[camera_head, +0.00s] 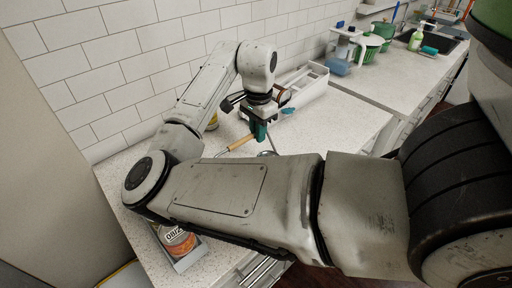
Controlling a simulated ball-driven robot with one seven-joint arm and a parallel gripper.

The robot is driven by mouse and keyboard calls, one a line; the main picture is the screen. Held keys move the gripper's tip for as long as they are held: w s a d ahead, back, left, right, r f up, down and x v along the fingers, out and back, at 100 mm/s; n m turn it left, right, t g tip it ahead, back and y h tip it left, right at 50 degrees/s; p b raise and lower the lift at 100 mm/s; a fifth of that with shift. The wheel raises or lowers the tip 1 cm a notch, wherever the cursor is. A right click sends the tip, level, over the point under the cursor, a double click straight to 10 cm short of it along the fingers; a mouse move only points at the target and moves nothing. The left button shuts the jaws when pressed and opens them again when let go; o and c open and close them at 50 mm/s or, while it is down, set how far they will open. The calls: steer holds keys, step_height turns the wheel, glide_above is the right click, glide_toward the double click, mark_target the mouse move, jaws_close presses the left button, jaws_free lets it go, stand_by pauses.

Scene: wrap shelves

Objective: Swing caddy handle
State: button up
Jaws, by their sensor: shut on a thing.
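A slim wooden grip (240,143) with thin metal wire at its ends shows above the counter near the middle; it looks like the caddy handle. My gripper (260,132), with dark green fingers, points down and is shut on the right part of this grip. The caddy body under the handle is mostly hidden behind my forearm, so I cannot tell how the handle joins it.
A long white divided tray (308,94) stands along the wall, just behind my gripper. A yellow-labelled jar (213,121) is left of the grip. Clear counter (350,118) lies to the right.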

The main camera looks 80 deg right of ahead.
steer(key=shift+w+d+f, duration=0.45)
steer(key=shift+w+f, duration=0.25)
steer(key=shift+f, duration=0.1)
steer(key=shift+f+b, duration=0.1)
steer(key=shift+b, duration=0.2)
steer(key=shift+w+d+f, duration=0.25)
steer(key=shift+w+f, duration=0.1)
steer(key=shift+f, duration=0.1)
steer(key=o, duration=0.4)
steer(key=shift+r, duration=0.1)
